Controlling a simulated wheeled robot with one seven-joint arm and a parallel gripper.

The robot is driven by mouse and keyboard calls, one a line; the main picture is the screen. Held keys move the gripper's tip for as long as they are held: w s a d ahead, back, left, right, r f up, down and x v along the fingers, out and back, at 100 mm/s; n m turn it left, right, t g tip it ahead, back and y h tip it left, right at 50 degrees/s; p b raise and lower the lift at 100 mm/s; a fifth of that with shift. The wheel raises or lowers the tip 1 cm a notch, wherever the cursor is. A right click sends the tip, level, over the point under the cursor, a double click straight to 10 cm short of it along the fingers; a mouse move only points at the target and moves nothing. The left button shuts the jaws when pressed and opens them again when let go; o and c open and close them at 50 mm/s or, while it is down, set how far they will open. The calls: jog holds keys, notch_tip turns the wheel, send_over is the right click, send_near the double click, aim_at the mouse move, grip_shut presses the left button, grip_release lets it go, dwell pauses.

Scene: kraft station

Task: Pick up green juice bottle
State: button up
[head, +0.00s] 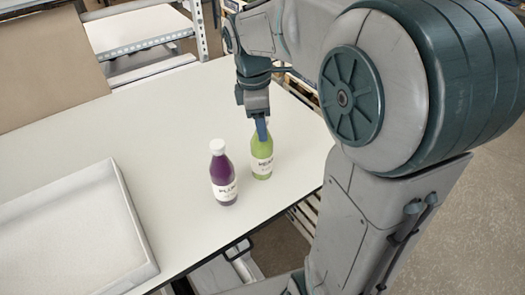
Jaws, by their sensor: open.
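My gripper (262,130) points down at the top of this bottle, with a blue finger in front of the neck and cap. The gripper is open. I cannot tell whether the finger touches the bottle.
A purple juice bottle (223,175) with a white cap stands upright close to the left of the green one. A shallow white tray (139,228) lies at the left front of the table (180,125). Metal shelving (150,42) stands behind. The table's middle is clear.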

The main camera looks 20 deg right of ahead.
grip_shut()
jog(key=shift+r, duration=0.1)
